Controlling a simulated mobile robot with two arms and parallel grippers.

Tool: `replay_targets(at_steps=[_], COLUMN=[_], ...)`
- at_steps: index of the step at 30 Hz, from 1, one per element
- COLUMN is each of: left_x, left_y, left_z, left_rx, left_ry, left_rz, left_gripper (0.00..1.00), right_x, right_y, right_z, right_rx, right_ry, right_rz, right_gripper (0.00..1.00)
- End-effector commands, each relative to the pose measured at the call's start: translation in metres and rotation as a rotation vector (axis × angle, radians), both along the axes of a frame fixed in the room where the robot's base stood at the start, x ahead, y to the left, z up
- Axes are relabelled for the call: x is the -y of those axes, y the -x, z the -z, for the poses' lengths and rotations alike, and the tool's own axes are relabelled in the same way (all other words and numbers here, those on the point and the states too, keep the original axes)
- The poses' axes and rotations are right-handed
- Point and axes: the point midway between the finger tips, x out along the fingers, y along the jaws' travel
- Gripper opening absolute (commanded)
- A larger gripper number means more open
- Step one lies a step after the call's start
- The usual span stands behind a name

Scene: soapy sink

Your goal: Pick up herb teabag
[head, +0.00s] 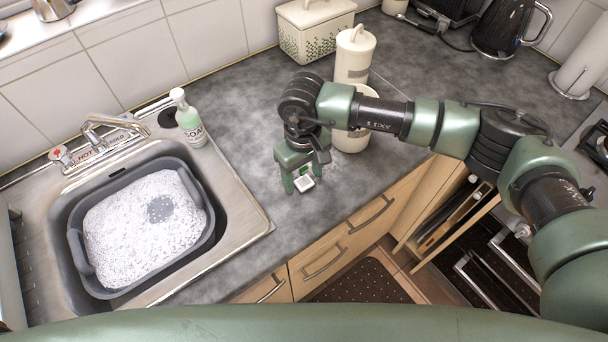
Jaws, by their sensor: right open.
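The herb teabag (303,183) is a small pale square with a green mark. It lies on the dark grey countertop near the front edge, to the right of the sink. My right gripper (303,179) points down over it from above, with its green fingers apart on either side of the teabag. The fingertips are close to the counter; I cannot tell whether they touch the teabag. My left gripper does not show.
A sink holds a grey tub (72,260) of suds at left. A soap bottle (189,124) stands behind it. White canisters (354,55) stand just behind my right arm. A drawer at right is open (450,215). The counter (235,100) between soap and gripper is clear.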

Motion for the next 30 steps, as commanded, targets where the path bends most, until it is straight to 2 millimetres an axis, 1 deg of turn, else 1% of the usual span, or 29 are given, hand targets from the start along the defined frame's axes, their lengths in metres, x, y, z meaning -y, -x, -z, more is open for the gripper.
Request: replay_targets(at_steps=[3,4,5,6,8,9,10,11,20,23,26,30], left_x=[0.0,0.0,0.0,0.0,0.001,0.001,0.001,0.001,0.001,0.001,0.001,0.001], left_y=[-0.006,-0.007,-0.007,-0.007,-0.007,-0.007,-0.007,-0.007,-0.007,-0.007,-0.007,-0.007], left_z=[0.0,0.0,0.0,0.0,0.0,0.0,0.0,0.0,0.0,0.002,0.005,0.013], left_rx=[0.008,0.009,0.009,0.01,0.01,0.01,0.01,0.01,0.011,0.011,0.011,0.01], left_ry=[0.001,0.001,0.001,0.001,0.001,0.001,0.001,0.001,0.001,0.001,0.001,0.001], left_rz=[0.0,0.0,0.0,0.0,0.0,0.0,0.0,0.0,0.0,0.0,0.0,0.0], left_gripper=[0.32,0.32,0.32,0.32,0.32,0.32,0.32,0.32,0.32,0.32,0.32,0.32], right_x=[0.0,0.0,0.0,0.0,0.0,0.0,0.0,0.0,0.0,0.0,-0.001,-0.001], right_y=[0.0,0.0,0.0,0.0,0.0,0.0,0.0,0.0,0.0,0.0,-0.001,-0.001], right_z=[0.0,0.0,0.0,0.0,0.0,0.0,0.0,0.0,-0.001,-0.003,-0.01,-0.029], right_rx=[0.0,0.0,0.0,0.0,0.0,0.0,0.0,0.0,0.0,0.001,0.002,0.005], right_ry=[0.0,0.0,0.0,0.0,0.0,0.0,0.0,0.0,0.0,-0.001,-0.002,-0.003], right_rz=[0.0,0.0,0.0,0.0,0.0,0.0,0.0,0.0,0.0,0.0,0.001,-0.002], right_gripper=[0.62,0.59,0.51,0.4,0.23,0.12,0.03,0.0,0.0,0.0,0.0,0.0])
